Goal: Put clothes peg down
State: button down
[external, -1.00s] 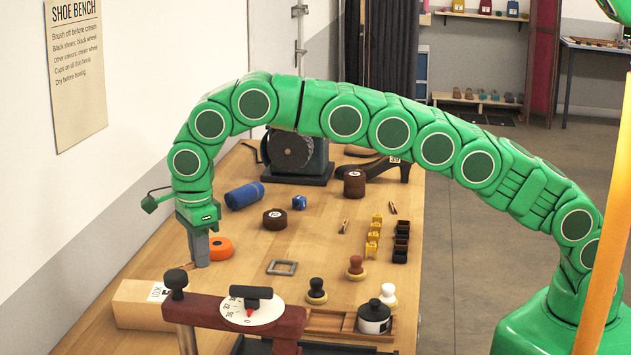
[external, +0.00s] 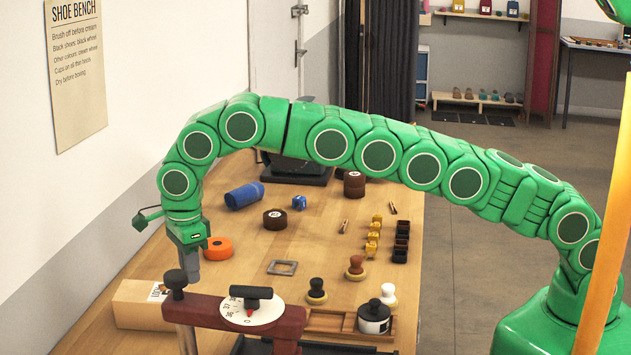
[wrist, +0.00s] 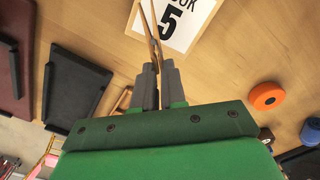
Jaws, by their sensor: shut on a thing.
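A wooden clothes peg (wrist: 154,42) sticks out from between the grey fingertips of my gripper (wrist: 154,82) in the wrist view. My gripper is shut on it. Beyond the peg is a white card with a large 5 (wrist: 178,22). In the external view my gripper (external: 190,270) points down over the left part of the bench, close to the pale wooden box (external: 135,305); the held peg is hidden there. Two similar pegs lie on the bench, one near the middle (external: 344,226) and one farther right (external: 393,208).
An orange roll (external: 218,248) lies just behind my gripper. A dark red device with a dial (external: 240,311) and black knobs stands in front. A grey square frame (external: 282,267), brushes and a blue roll (external: 244,196) are on the bench. Bare wood lies between them.

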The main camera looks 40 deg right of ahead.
jog(key=shift+f, duration=1.05)
jog(key=shift+f, duration=0.1)
jog(key=c, duration=1.2)
grip_release()
notch_tip(320, 180, up, 8)
jog(key=shift+f, duration=0.1)
